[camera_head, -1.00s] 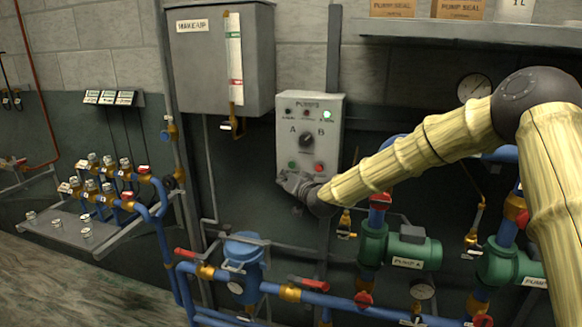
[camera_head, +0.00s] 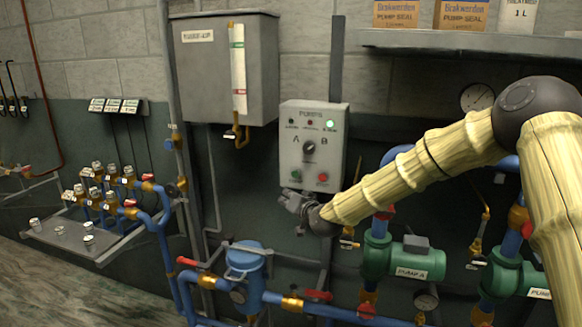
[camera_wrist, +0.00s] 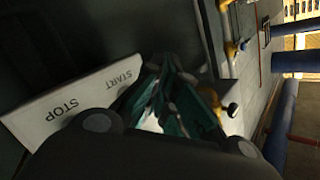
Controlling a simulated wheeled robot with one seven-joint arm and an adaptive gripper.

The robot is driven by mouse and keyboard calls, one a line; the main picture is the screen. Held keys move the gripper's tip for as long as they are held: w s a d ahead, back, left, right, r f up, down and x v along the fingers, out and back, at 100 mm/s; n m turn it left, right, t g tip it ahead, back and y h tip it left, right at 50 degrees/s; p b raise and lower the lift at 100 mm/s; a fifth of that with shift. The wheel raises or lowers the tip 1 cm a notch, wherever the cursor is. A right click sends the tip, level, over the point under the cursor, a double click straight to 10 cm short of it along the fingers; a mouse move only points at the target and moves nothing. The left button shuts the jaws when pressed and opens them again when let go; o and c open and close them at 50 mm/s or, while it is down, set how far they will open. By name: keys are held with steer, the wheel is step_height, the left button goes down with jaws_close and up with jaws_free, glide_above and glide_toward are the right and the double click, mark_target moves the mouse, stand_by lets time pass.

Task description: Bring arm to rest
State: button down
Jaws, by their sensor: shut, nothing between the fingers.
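My gripper (camera_head: 284,198) is at the end of my arm, just below the lower left corner of the grey pump control panel (camera_head: 312,146). The panel has a selector knob between A and B, a green and a red button, and a lit green lamp. In the wrist view my gripper's fingers (camera_wrist: 163,92) are together with nothing between them. The panel's lower edge (camera_wrist: 75,102) with the START and STOP labels shows beside them. I cannot tell whether the gripper touches the panel.
A grey make-up tank (camera_head: 205,70) hangs on the wall at upper left. A shelf with boxes (camera_head: 462,42) is at upper right. Blue pipes, a blue filter housing (camera_head: 244,262) and green pump A (camera_head: 410,262) are below my arm. A valve manifold (camera_head: 105,190) is at left.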

steer(key=s+d+f+g+h, duration=0.1)
steer(key=s+d+f+g, duration=0.2)
steer(key=s+f, duration=0.8)
steer(key=s+d+f+g+h, duration=0.1)
steer(key=s+d+f+g, duration=0.1)
steer(key=s+f, duration=0.85)
steer(key=s+d+f+g+h, duration=0.1)
steer(key=s+d+f+g, duration=0.2)
steer(key=s+f, duration=0.85)
steer(key=s+d+f+g+h, duration=0.1)
steer(key=s+d+f, duration=0.3)
steer(key=s, duration=0.6)
steer(key=s+d+f+n+g+h, duration=0.1)
steer(key=s+d+f+g, duration=0.2)
steer(key=s+d, duration=0.3)
steer(key=s+d+f+g+h, duration=0.2)
steer(key=s+d+f, duration=0.2)
steer(key=s, duration=1.1)
steer(key=shift+d+f, duration=0.4)
steer(key=shift+f, duration=0.2)
steer(key=shift+s, duration=0.1)
